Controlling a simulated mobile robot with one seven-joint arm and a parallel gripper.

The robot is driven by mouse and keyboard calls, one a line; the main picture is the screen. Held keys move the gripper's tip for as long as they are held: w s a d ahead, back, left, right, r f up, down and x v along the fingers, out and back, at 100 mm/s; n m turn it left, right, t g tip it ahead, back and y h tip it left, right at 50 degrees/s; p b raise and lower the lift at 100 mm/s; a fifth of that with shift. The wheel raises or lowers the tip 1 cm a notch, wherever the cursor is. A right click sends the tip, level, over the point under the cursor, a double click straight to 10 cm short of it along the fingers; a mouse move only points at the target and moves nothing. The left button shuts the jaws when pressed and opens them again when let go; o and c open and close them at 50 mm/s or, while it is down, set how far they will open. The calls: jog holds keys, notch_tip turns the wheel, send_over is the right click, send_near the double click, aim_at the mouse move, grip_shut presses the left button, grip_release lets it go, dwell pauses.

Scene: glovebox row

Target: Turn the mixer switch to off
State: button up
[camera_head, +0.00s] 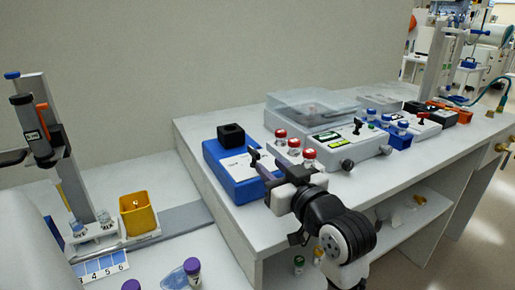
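A blue box-shaped device (216,158) with a white top panel and a black block (231,135) stands on the white bench. It looks like the mixer, but I see no label that confirms it. My gripper (256,160) reaches in from the lower right, and its dark fingers overlap the right edge of this device. Whether they touch it, and how far apart they are, I cannot tell. No switch can be made out on the device; its right side is partly hidden by my gripper.
Several red-capped vials (281,138) stand just beyond my gripper. A clear-lidded box (310,105) is behind. A lower bench on the left holds a yellow container (138,215) and purple-capped vials (192,267).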

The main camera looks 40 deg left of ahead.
aim_at(259, 155)
jog(key=p+x, duration=0.1)
jog(key=x, duration=0.8)
grip_shut()
